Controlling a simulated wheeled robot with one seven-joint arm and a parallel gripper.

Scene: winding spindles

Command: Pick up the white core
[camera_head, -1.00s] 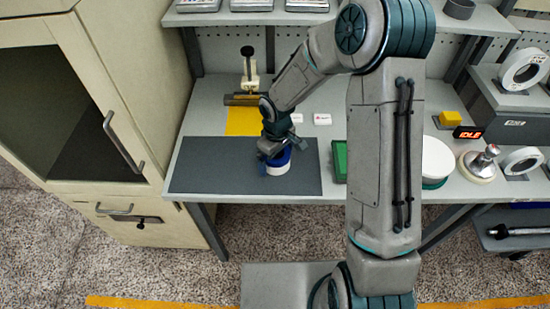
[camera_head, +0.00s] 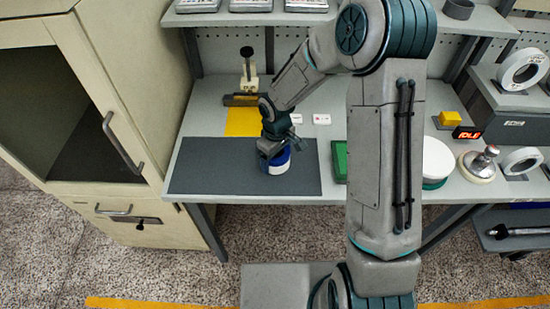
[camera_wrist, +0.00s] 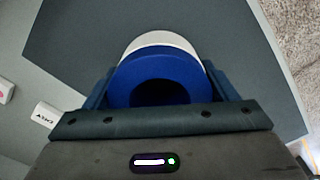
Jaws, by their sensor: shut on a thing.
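The white core (camera_head: 277,167) stands on the dark mat (camera_head: 215,172) on the bench, with a blue ring at its top. In the wrist view its white outer edge (camera_wrist: 160,40) shows beyond the blue ring (camera_wrist: 158,72). My gripper (camera_head: 273,153) is directly above it, pointing down. The gripper also shows in the wrist view (camera_wrist: 160,92), with one finger on each side of the blue-topped core, shut on it. The lower part of the core's opening is hidden by the gripper body.
A yellow sheet (camera_head: 243,121) and a clamp-like stand (camera_head: 249,75) are behind the mat. A green tray (camera_head: 340,161), a white disc (camera_head: 437,160) and a metal-knobbed spindle (camera_head: 481,164) are to the right. The mat's left side is clear.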

